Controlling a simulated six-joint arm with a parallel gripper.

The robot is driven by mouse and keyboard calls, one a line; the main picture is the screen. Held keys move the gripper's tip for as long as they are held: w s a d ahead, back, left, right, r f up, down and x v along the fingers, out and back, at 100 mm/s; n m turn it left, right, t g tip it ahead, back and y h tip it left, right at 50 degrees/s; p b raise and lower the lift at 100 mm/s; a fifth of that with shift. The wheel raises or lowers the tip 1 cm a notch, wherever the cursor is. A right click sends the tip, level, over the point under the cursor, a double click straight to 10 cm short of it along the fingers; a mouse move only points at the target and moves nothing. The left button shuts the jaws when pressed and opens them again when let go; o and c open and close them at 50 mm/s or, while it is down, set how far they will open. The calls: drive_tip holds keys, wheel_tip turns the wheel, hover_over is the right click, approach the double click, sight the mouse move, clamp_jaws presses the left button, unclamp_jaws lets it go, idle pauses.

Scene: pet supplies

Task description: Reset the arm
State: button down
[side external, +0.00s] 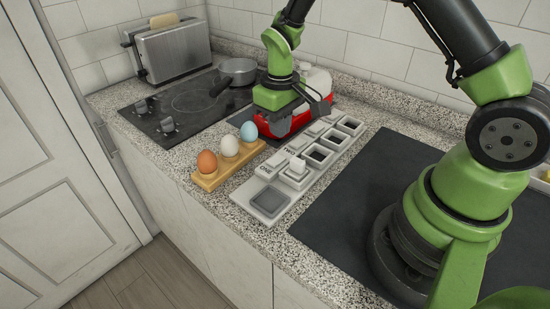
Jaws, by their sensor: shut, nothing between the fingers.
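My gripper (284,122) is at the end of my green and black arm, pointing down over the counter. It is shut and empty. It hovers in front of or just above a red object with white tops (317,82), and partly hides it. I cannot tell whether the gripper touches the red object. The arm reaches in from the right, with its base on the dark mat (345,205).
A wooden holder (212,179) carries a brown, a white and a blue egg. Beside it lies a grey-white compartment tray (240,200). A cooktop (150,122) with a pan (238,70) and a toaster (178,52) stand at the back left. The mat's front part is clear.

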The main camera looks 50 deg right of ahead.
drive_tip(key=shift+r, duration=0.45)
drive_tip(key=shift+r, duration=0.25)
drive_tip(key=s+a+r+m+t+y, duration=0.1)
drive_tip(key=s+a+r+m+t, duration=0.15)
drive_tip(key=s+r, duration=0.55)
drive_tip(key=s+a+r+m+t, duration=0.1)
drive_tip(key=s+r+t, duration=0.25)
drive_tip(key=r, duration=0.75)
drive_tip(key=s+a+r+t+y, duration=0.1)
drive_tip(key=s, duration=0.5)
drive_tip(key=shift+s+a+r, duration=0.15)
drive_tip(key=shift+s+r, duration=0.15)
drive_tip(key=shift+s, duration=0.1)
